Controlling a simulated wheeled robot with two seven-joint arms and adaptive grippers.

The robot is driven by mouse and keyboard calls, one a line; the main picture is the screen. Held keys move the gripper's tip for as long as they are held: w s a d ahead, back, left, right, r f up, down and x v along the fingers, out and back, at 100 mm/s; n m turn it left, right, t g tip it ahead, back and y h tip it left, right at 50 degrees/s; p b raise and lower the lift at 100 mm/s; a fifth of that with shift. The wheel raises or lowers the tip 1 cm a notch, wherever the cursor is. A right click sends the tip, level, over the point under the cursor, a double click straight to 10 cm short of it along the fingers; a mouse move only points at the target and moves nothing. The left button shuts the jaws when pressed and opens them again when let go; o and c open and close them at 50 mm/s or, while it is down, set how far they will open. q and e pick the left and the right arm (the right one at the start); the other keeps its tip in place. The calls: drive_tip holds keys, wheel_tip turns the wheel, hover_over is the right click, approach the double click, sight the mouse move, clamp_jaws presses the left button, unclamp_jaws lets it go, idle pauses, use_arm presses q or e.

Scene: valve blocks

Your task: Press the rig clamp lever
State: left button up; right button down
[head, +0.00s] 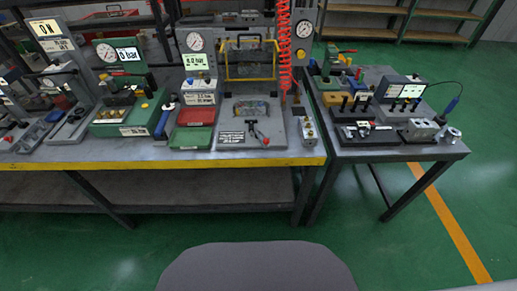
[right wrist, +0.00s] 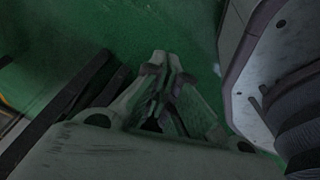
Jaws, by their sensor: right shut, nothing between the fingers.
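The rig clamp lever (head: 257,134) has a red tip and sits on the front of the grey test rig (head: 277,137), in the middle of the bench in the head view. Neither gripper shows in the head view, and the lever is not in the right wrist view.
The bench has a yellow front edge (head: 165,163). A red tray (head: 195,117) and a green tray (head: 190,137) lie left of the rig. A red coiled hose (head: 284,50) hangs beside it. A second table (head: 432,151) with blocks stands at right.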

drive_tip(key=w+a+r+n+t+y+b, duration=0.1)
drive_tip(key=w+a+r+n+t+b, duration=0.1)
drive_tip(key=w+a+r, duration=0.4)
drive_tip(key=w+a+r+n+t+y+b, duration=0.1)
drive_tip(key=w+a+r+n+t, duration=0.15)
drive_tip(key=w+r, duration=0.75)
drive_tip(key=w+a+r+n+t+y+b, duration=0.1)
drive_tip(key=w+a+r+n+t+b, duration=0.2)
drive_tip(key=w+r, duration=0.45)
use_arm(q)
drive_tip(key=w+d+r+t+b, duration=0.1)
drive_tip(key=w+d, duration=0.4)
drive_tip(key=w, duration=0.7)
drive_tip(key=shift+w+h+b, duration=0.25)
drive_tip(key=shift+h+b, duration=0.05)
drive_tip(key=shift+b, duration=0.6)
use_arm(e)
drive_tip(key=w+a+r+n+t+y, duration=0.1)
drive_tip(key=a+r, duration=0.3)
drive_tip(key=r, duration=0.6)
drive_tip(key=w+a+r+n+t+y, duration=0.1)
drive_tip(key=a+r+n+t+y, duration=0.1)
drive_tip(key=r, duration=0.8)
drive_tip(key=w+a+r+n+t+y, duration=0.1)
drive_tip(key=a+r+n, duration=0.4)
drive_tip(key=r, duration=0.5)
drive_tip(key=a+t+y, duration=0.1)
drive_tip(key=a, duration=0.1)
drive_tip(key=shift+a+r+y, duration=0.3)
drive_tip(key=shift+y, duration=0.1)
